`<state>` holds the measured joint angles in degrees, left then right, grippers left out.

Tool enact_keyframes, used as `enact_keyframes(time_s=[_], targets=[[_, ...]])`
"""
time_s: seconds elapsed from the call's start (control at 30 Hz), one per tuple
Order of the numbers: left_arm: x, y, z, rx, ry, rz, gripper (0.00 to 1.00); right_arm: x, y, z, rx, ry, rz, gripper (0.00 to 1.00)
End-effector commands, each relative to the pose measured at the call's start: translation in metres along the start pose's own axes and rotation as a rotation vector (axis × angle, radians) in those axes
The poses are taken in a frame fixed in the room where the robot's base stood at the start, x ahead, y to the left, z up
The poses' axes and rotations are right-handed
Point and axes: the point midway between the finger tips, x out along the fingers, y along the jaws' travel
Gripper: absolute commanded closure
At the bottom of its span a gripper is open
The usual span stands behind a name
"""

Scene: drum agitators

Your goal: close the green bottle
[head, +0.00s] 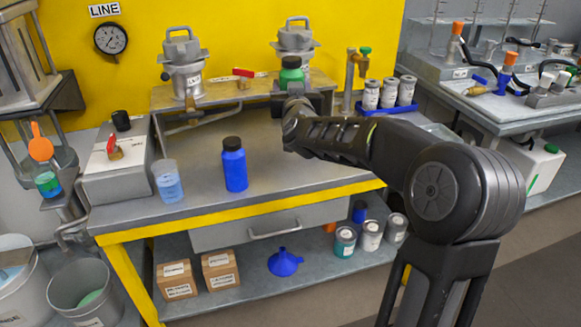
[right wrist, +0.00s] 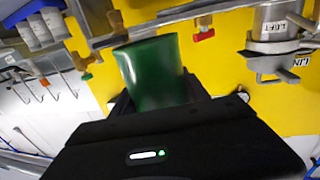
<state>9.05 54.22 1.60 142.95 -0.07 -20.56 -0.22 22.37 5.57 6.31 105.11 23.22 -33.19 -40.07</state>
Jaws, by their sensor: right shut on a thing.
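The green bottle (head: 291,76) is at the back of the workbench in the head view, in my right gripper (head: 296,100). Its top looks dark; I cannot tell whether that is a cap or an open neck. A small black cap-like piece (head: 121,120) sits on the grey box at the left. My left gripper is not in view.
A blue bottle (head: 234,165) with a black top and a clear beaker (head: 167,182) of blue liquid stand on the bench (head: 290,170). Grey clamped vessels (head: 185,75) stand on the raised shelf behind. Several tins (head: 388,93) stand right.

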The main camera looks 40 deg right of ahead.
Motion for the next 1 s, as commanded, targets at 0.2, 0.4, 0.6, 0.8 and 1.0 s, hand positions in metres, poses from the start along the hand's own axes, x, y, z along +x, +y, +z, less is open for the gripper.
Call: enact_keyframes(time_s=[0.2,0.4,0.6,0.8,1.0], targets=[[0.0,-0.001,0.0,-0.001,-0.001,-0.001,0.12,0.0,0.003,-0.004,0.0,0.001,0.003,1.0],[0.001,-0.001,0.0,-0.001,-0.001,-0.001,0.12,0.0,0.002,-0.001,-0.001,0.0,0.003,1.0],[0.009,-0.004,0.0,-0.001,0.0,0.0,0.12,0.001,0.003,0.027,-0.002,-0.003,0.004,1.0],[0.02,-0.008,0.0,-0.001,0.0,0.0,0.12,0.001,0.003,0.078,-0.003,-0.006,0.003,1.0],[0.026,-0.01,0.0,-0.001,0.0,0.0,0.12,0.001,0.002,0.12,-0.001,-0.003,0.003,1.0]])
